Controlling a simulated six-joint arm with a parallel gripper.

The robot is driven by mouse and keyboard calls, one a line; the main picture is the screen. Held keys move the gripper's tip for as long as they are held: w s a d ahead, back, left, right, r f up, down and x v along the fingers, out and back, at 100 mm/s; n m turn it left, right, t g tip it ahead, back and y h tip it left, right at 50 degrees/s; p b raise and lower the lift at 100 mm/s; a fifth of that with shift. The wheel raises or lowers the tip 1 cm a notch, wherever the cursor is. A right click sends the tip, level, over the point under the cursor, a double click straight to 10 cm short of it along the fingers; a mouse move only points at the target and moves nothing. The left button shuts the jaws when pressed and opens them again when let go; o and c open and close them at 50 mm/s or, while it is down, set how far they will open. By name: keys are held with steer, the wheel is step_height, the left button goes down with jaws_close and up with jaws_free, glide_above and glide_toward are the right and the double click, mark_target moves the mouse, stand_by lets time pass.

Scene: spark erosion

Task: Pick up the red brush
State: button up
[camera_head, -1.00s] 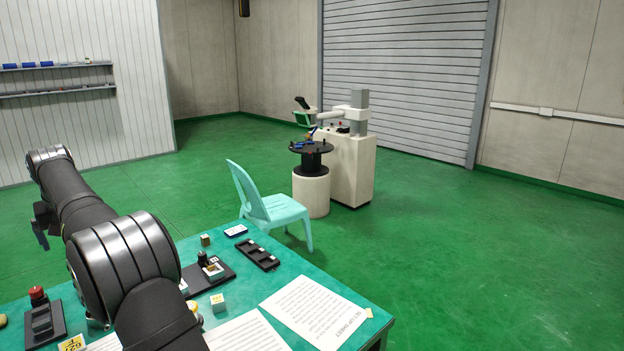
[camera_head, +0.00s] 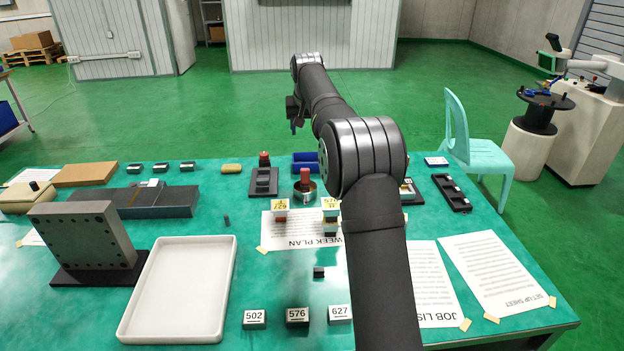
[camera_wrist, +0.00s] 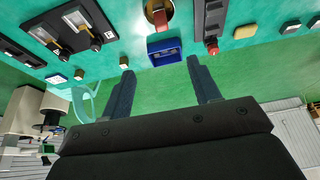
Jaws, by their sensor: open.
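A red upright piece (camera_head: 305,178), which looks like the red brush, stands in a round metal cup (camera_head: 305,196) on the table, left of my arm's elbow. It also shows at the top of the wrist view (camera_wrist: 160,18); its bristles cannot be made out. My gripper (camera_wrist: 160,68) is open, with two dark blue fingers apart and nothing between them. It is beyond the table's far edge, over the green floor, and apart from the red piece. In the head view it shows only as a small dark shape (camera_head: 293,125).
A blue bin (camera_head: 305,158) sits just behind the cup. A dark stand with a red knob (camera_head: 264,178) is to its left. A white tray (camera_head: 180,290), a grey block plate (camera_head: 82,240), number tags and papers cover the table. A turquoise chair (camera_head: 478,155) stands at the right.

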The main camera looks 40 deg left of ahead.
mark_target(305, 173)
steer(key=x, duration=2.4)
steer(key=shift+w+a+f, duration=0.1)
steer(key=shift+a+f, duration=0.1)
steer(key=shift+f, duration=0.05)
steer(key=c, duration=1.1)
steer(key=shift+o, duration=0.2)
steer(key=shift+r, duration=0.1)
